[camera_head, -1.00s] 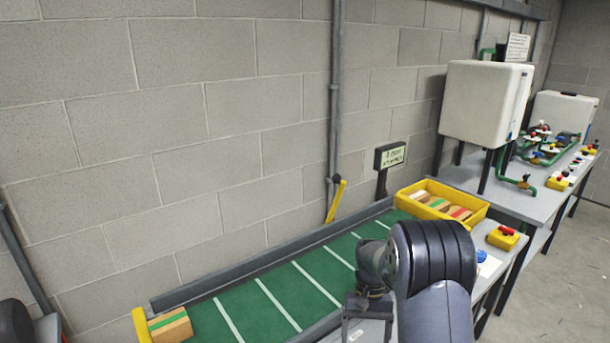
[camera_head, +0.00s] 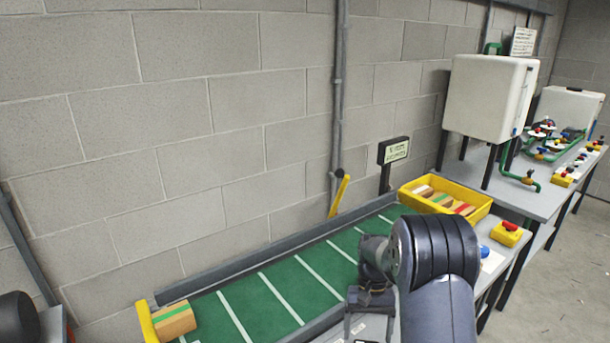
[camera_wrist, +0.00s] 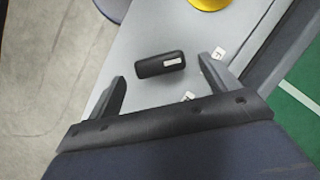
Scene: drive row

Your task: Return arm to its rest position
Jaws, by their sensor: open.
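My arm reaches up from the lower right of the head view, bent at its elbow. My gripper (camera_head: 372,300) hangs in front of the green belt's near edge, partly hidden behind my own wrist. In the wrist view my gripper (camera_wrist: 168,80) points down at a grey tabletop (camera_wrist: 150,35). Its two fingers are wide apart with nothing held between them. A black oblong object with a white label (camera_wrist: 160,64) lies on the tabletop, beyond the fingertips in the picture and apart from them.
A green conveyor (camera_head: 250,300) with white stripes runs along the wall. A striped box (camera_head: 173,320) is at its left end, and a yellow tray (camera_head: 480,208) holds several boxes at its right end. A red-button box (camera_head: 507,235) and white tank (camera_head: 487,97) stand to the right.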

